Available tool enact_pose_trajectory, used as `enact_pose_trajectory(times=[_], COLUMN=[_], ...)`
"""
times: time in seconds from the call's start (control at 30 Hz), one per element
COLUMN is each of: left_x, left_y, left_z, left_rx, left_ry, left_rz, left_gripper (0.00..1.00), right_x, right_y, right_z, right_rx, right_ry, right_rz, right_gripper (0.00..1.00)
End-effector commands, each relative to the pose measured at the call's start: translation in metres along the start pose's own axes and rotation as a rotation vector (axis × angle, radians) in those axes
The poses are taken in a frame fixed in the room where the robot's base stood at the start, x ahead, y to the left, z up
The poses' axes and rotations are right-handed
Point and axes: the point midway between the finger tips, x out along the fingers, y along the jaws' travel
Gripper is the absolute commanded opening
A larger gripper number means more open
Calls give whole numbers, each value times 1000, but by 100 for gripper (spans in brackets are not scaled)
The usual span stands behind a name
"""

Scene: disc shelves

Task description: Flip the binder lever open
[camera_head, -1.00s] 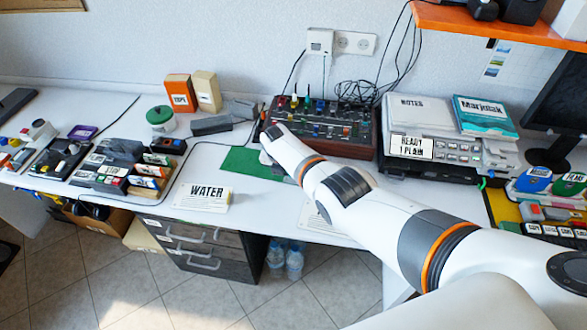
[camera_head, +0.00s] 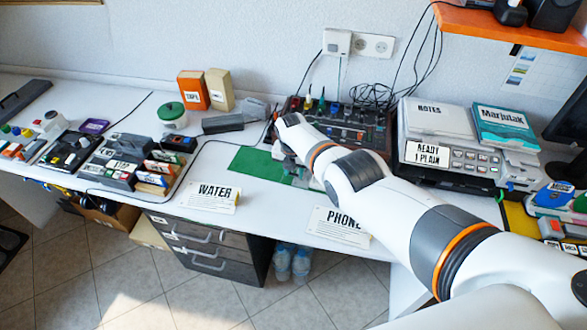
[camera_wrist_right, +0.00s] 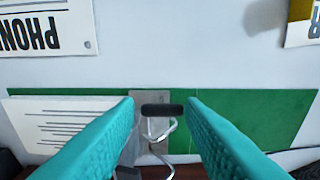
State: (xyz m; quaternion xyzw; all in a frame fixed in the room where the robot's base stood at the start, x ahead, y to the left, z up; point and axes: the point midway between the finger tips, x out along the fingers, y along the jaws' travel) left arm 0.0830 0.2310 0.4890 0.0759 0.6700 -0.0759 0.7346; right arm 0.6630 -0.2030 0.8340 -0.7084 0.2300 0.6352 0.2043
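The green binder (camera_head: 250,162) lies flat on the white desk, with a white sheet (camera_wrist_right: 60,125) on its left part in the right wrist view. Its lever has a black grip bar (camera_wrist_right: 162,110) and bent metal wire, over a grey metal plate. My right gripper (camera_wrist_right: 162,122) has two teal fingers, spread apart on either side of the lever. The lever stands in the gap between them; I cannot tell whether a finger touches it. In the head view the right gripper (camera_head: 286,154) is over the binder's right part, mostly hidden by my arm. My left gripper is not in view.
A mixer with knobs (camera_head: 345,128) stands behind the binder. A printer (camera_head: 450,160) is to the right. The WATER card (camera_head: 208,198) and PHONE card (camera_head: 338,226) lie in front. Several racks of small items are at left. The orange shelf (camera_head: 520,28) overhangs at upper right.

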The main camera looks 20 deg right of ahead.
Motion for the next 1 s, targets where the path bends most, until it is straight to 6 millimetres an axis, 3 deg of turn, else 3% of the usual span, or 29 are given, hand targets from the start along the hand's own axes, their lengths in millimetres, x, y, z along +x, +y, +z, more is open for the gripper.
enact_pose_trajectory(times=[0.1, 0.47, 0.87, 1.0], left_x=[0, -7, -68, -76], left_y=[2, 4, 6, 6], left_z=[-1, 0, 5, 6], left_rx=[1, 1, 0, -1], left_ry=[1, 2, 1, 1], left_rz=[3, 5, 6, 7], left_gripper=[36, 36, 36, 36], right_x=[0, -8, -72, -92], right_y=[0, 0, 0, 0], right_z=[-1, -2, -2, -2], right_rx=[0, 0, -1, 0], right_ry=[2, 6, 5, 5], right_rz=[0, -2, -3, -3], right_gripper=[51, 51, 51, 51])
